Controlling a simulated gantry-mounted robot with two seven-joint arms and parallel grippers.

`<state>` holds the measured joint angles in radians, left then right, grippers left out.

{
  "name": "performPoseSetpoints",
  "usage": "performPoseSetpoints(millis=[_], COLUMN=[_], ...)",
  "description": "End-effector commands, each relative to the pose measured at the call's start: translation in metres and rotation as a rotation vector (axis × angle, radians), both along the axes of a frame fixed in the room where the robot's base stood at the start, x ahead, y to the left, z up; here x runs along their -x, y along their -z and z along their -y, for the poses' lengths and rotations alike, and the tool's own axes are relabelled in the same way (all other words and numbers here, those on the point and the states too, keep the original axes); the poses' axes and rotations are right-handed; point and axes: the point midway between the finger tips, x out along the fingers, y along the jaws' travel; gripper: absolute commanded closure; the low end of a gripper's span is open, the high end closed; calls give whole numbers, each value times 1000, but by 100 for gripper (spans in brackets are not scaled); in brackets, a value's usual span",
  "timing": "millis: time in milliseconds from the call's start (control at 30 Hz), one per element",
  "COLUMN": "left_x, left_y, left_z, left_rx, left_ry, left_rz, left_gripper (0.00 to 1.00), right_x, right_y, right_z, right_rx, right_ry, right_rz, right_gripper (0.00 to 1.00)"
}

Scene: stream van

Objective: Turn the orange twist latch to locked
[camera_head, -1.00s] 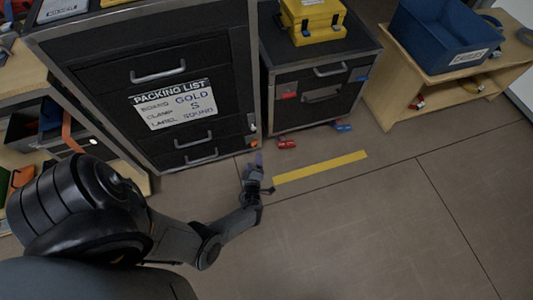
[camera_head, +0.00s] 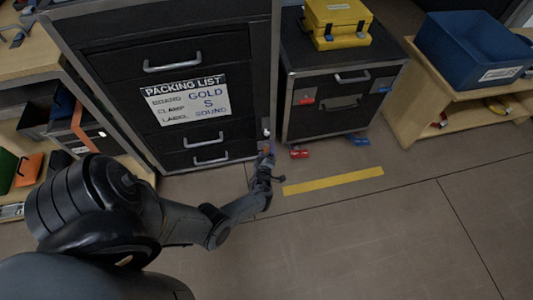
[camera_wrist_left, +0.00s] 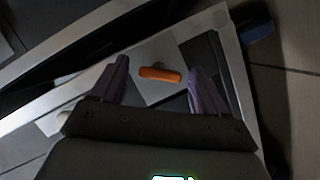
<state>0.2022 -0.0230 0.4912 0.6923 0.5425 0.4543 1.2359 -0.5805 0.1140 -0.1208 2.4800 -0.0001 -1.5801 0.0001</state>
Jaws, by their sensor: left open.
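The orange twist latch (camera_wrist_left: 160,75) shows in the left wrist view as a rounded orange bar on a grey plate. It lies crosswise between my two fingers, a little beyond the fingertips. My left gripper (camera_wrist_left: 155,80) is open, with one purple-grey finger on each side of the latch. I cannot tell whether either finger touches it. In the head view my left gripper (camera_head: 266,160) is at the lower right corner of the black drawer cabinet (camera_head: 200,130), and it mostly covers the latch there. My right gripper is not in view.
A packing list sign (camera_head: 185,100) is on the cabinet front. To the right stands a smaller black cabinet (camera_head: 345,120) with a yellow case (camera_head: 338,20) on top. A yellow floor strip (camera_head: 333,181) lies in front. The floor at the lower right is clear.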

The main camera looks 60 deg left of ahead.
Motion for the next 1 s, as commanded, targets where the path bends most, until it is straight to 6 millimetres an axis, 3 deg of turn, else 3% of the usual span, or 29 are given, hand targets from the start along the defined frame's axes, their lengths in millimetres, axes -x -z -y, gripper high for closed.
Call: performPoseSetpoints(millis=[267, 633, 1000], left_x=[0, 0, 0], left_y=[0, 0, -1], left_z=[0, 0, -1], left_rx=[1, 0, -19], left_ry=[0, 0, -2], left_rz=[-1, 0, -65], left_gripper=[27, 82, 82], right_x=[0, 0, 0], right_y=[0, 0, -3], right_z=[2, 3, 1], right_rx=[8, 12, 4], right_ry=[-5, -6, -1], right_rz=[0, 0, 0], right_gripper=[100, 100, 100])
